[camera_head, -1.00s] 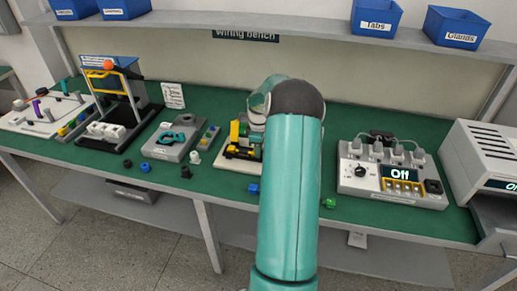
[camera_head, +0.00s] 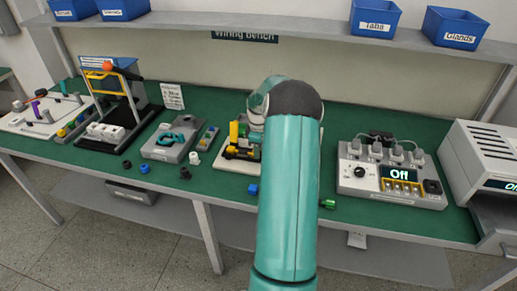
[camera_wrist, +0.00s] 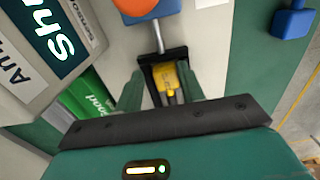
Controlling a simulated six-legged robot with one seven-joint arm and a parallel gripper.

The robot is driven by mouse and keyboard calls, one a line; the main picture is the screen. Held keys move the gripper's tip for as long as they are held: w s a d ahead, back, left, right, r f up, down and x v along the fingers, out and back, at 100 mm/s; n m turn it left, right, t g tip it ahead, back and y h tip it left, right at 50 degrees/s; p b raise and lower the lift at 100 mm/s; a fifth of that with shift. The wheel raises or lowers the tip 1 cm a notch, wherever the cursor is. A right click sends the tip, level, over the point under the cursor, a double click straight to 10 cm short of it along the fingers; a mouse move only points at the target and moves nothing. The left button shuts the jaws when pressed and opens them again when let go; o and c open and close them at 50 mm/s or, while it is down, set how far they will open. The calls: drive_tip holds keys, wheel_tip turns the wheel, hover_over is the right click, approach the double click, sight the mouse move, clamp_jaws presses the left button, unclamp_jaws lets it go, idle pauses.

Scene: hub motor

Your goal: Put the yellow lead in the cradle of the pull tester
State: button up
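In the wrist view my gripper (camera_wrist: 160,88) has its two teal fingers apart, one on each side of a small yellow piece (camera_wrist: 168,78). This piece looks like the yellow lead's end; its lower part has dark stripes. It sits at a black forked holder (camera_wrist: 163,55) on a metal rod, which may be the cradle of the pull tester. A gap shows beside the left finger; contact on the right is unclear.
In the wrist view a panel with a dark display (camera_wrist: 48,35) is at left, an orange knob (camera_wrist: 135,8) at the top and a blue part (camera_wrist: 292,22) at right. In the head view a grey unit reading "Off" (camera_head: 390,185) stands right of my arm. Small loose parts lie along the front.

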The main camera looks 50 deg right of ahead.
drive_tip(key=shift+s+a+f, duration=0.1)
drive_tip(key=shift+a+f, duration=0.45)
drive_tip(key=shift+f, duration=0.1)
wheel_tip(320, 180, up, 14)
drive_tip(key=w+a+r+h, duration=0.1)
drive_tip(key=w+a+r, duration=0.1)
drive_tip(key=a+r, duration=0.35)
drive_tip(key=w+a+r, duration=0.2)
drive_tip(key=a+r, duration=0.1)
drive_tip(key=a, duration=0.6)
drive_tip(key=s+a+r+m+t, duration=0.1)
drive_tip(key=a+r, duration=0.1)
drive_tip(key=a, duration=0.4)
drive_tip(key=s+a+r+m+t, duration=0.1)
drive_tip(key=a+r, duration=0.2)
drive_tip(key=a, duration=0.4)
drive_tip(key=s+a+m+t, duration=0.1)
drive_tip(key=s+a, duration=0.7)
drive_tip(key=a, duration=0.2)
drive_tip(key=s+a+f+m+t+y, duration=0.1)
drive_tip(key=s+a+t, duration=0.1)
drive_tip(key=s+a, duration=0.6)
drive_tip(key=a, duration=0.2)
drive_tip(key=shift+a+f+m, duration=0.15)
drive_tip(key=shift+a+m, duration=0.15)
drive_tip(key=shift+a, duration=0.05)
drive_tip(key=shift+c, duration=0.2)
